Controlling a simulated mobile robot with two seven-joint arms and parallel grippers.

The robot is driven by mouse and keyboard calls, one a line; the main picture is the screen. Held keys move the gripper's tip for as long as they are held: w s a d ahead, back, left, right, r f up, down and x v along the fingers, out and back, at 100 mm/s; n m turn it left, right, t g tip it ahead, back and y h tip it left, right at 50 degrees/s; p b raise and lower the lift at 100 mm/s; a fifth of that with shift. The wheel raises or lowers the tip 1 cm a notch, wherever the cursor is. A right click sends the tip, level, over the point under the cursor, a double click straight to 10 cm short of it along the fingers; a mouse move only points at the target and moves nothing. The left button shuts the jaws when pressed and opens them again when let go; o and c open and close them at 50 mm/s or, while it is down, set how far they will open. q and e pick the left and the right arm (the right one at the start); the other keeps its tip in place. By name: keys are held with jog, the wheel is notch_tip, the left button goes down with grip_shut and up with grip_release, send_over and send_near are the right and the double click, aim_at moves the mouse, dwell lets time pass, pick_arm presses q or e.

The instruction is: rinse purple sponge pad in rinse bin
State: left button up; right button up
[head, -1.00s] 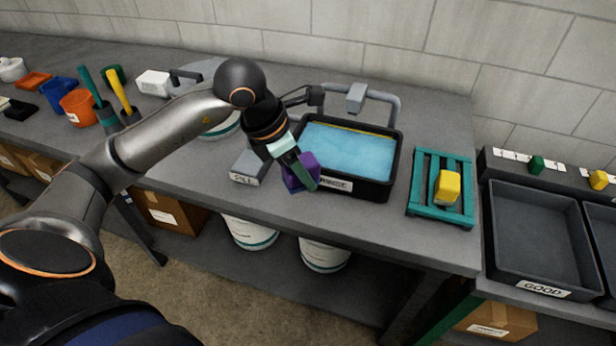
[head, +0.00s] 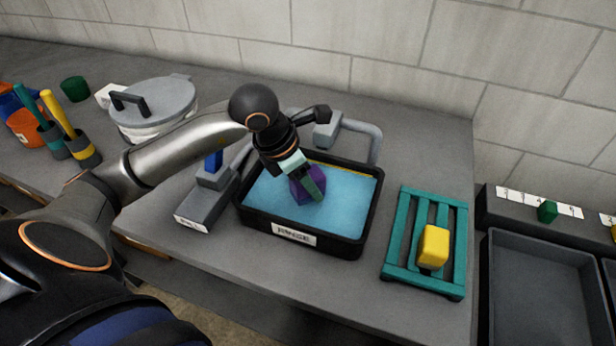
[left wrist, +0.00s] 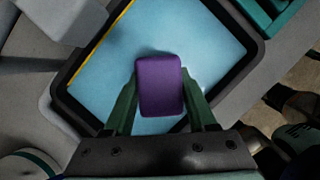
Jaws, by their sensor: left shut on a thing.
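The purple sponge pad (head: 301,187) is held between the green fingers of my left gripper (head: 312,186). In the left wrist view, the pad (left wrist: 160,85) sits between both fingers of the gripper (left wrist: 162,100). The black rinse bin (head: 340,244), labelled RINSE, holds light blue water (head: 345,205). The pad is over the water inside the bin's rim; I cannot tell whether it touches the water. The bin also shows in the left wrist view (left wrist: 85,118). My right gripper is in neither view.
A teal slatted rack (head: 397,232) with a yellow sponge (head: 434,246) stands right of the bin. A grey block-like fixture (head: 205,205) stands left, a grey tap (head: 352,128) behind. A lidded pot (head: 155,103) and cups are farther left. Grey trays (head: 540,290) lie at right.

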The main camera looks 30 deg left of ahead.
aim_at(313, 211)
pick_arm(q)
jog(key=shift+s+f+b, duration=0.1)
jog(key=shift+f+b, duration=0.4)
jog(key=shift+f, duration=0.35)
notch_tip(313, 211, down, 3)
jog(key=shift+f+b, duration=0.2)
jog(key=shift+b, duration=0.85)
jog(key=shift+f, duration=0.2)
jog(key=shift+f+b, duration=0.55)
jog(key=shift+b, duration=0.25)
dwell(0.6)
jog(key=shift+r, duration=0.1)
jog(key=shift+r+p, duration=2.35)
jog(key=shift+r, duration=1.1)
jog(key=shift+r, duration=0.1)
